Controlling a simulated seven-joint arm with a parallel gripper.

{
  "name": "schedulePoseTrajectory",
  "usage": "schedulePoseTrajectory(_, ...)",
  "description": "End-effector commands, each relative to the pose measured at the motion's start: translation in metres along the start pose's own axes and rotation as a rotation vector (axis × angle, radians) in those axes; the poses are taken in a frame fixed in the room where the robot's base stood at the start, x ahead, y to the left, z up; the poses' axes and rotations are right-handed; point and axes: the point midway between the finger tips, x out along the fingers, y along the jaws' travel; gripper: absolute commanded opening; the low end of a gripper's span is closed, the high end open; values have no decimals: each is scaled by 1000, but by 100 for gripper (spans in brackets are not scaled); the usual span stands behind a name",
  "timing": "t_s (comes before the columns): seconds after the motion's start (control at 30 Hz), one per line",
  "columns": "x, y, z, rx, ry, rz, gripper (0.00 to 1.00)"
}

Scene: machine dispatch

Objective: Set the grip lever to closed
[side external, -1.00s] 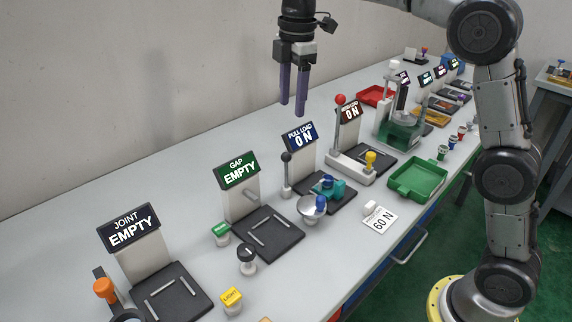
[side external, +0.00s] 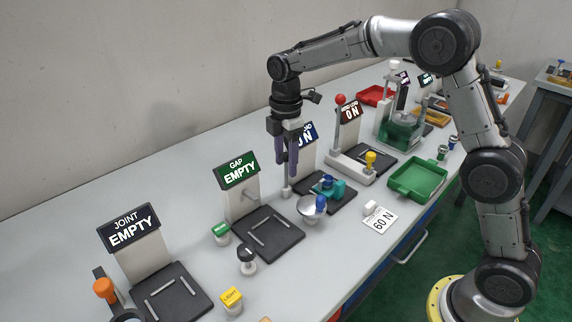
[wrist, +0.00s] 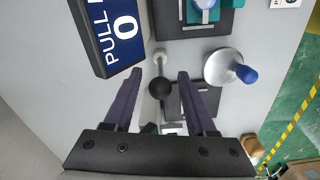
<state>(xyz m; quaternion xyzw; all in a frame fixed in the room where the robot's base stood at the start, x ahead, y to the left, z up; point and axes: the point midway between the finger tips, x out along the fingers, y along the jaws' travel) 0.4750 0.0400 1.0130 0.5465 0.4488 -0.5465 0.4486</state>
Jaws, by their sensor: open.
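A lever with a black ball knob (wrist: 159,88) stands beside the pull load sign (wrist: 118,30); no label on it names it as the grip lever. In the wrist view the knob lies between the two purple fingers of my gripper (wrist: 160,72), with gaps on both sides. In the side view my gripper (side external: 285,157) is open and points down over this lever. Its fingers hide the knob there, and only the lower post (side external: 287,189) shows. I cannot tell the knob's exact height against the fingertips.
A teal clamp (side external: 330,189) on a dark plate and a round grey dish with a blue knob (side external: 311,210) stand close by. A red-knobbed lever (side external: 340,99) stands behind. The gap sign (side external: 237,170) is to the left. A green tray (side external: 418,180) is at the right.

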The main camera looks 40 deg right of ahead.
Motion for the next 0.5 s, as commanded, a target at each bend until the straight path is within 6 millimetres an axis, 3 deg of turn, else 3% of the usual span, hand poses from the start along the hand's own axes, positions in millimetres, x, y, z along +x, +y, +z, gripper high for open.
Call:
schedulePoseTrajectory(0.2, 14, 0, 0, 0, 0, 0, 57)
schedulePoseTrajectory(0.47, 16, 0, 0, 0, 0, 0, 57)
schedulePoseTrajectory(0.5, 16, 0, 0, 0, 0, 0, 53)
